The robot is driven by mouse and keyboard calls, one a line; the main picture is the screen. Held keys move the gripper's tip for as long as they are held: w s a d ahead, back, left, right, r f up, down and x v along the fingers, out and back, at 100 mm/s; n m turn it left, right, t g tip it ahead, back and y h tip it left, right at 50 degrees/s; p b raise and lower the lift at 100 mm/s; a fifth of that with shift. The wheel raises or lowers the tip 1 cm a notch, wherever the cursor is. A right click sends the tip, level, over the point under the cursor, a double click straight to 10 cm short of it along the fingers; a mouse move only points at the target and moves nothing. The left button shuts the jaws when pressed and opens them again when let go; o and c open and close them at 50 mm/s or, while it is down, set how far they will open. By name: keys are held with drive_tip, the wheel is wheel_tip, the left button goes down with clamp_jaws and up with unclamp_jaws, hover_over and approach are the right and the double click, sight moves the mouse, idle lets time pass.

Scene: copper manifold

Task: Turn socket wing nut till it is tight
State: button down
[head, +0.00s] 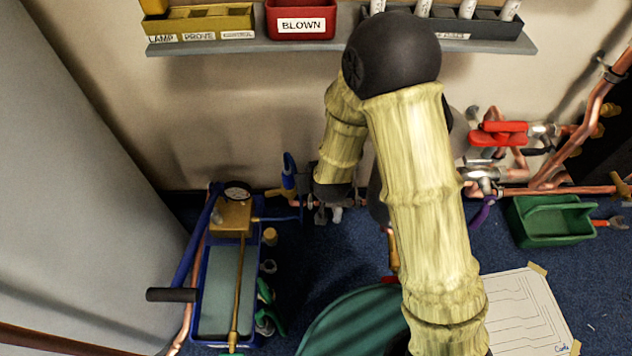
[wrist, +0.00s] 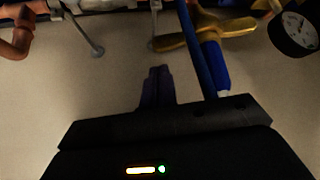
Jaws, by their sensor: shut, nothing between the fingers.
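A brass winged piece (wrist: 232,27), which looks like the wing nut, sits at the top of the wrist view, on or around a blue stem (wrist: 215,66). My gripper (wrist: 158,72) is shut and empty, its two dark fingers side by side. In the picture its tips lie below and left of the brass wings, with a gap between them. In the head view my arm covers much of the wall pipework, and the wing nut cannot be made out clearly there.
A round gauge (wrist: 294,33) and copper pipe (wrist: 15,40) flank the wrist view. In the head view, a blue test pump (head: 228,285) stands left, a blue-handled part (head: 288,175) is by the wall, and a green tray (head: 550,222) lies right. A shelf (head: 300,46) hangs above.

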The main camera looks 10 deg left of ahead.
drive_tip(key=b+x, duration=0.1)
drive_tip(key=x, duration=0.3)
drive_tip(key=shift+s+f+b, duration=0.1)
drive_tip(key=shift+b, duration=0.3)
drive_tip(key=shift+w+f, duration=0.1)
drive_tip(key=shift+w, duration=0.15)
